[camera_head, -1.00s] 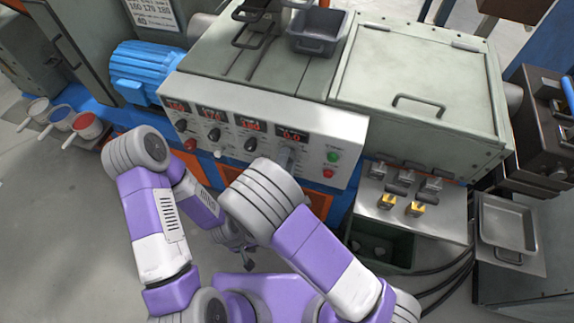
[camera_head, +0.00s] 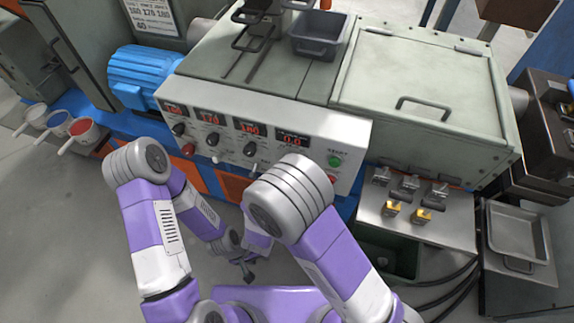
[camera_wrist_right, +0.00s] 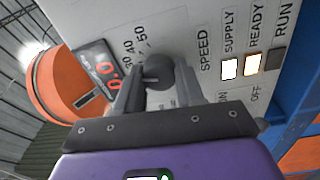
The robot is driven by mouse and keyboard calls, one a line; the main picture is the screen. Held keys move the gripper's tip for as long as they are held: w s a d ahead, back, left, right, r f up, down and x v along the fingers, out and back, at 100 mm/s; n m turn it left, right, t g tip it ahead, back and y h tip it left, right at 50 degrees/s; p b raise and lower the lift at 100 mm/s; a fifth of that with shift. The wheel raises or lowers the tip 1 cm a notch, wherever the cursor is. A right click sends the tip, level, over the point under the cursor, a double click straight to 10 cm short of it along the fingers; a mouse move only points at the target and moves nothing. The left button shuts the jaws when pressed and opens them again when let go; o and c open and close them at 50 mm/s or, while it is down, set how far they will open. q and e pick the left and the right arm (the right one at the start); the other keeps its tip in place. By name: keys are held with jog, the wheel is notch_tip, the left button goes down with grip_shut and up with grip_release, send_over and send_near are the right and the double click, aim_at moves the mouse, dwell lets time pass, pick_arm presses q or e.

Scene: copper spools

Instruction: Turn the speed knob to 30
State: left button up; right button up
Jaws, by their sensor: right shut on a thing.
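The speed knob (camera_wrist_right: 158,72), dark and round with a light mark on its face, is on the white control panel (camera_wrist_right: 180,30) in the right wrist view. My right gripper (camera_wrist_right: 160,92) is shut on it, one finger on each side. The SPEED label (camera_wrist_right: 205,50) is right of the knob, and scale numbers 30, 40 and 50 show beside it. The red display (camera_wrist_right: 107,76) reads 0.0; it also shows in the head view (camera_head: 292,139). There, my right arm hides the knob and right gripper. My left gripper (camera_head: 246,268) hangs low, away from the panel; its jaws are unclear.
Other knobs (camera_head: 212,139) and displays line the panel to the left. A green button (camera_head: 334,160) sits to the right, with a red one partly hidden below. A small bench (camera_head: 375,210) with switches and a metal tray (camera_head: 518,240) stand further right.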

dwell(0.3)
jog(key=o, duration=1)
jog(key=shift+o, duration=0.2)
jog(key=p+v, duration=0.1)
jog(key=v, duration=0.6)
jog(key=shift+s, duration=0.3)
jog(key=shift+a, duration=0.1)
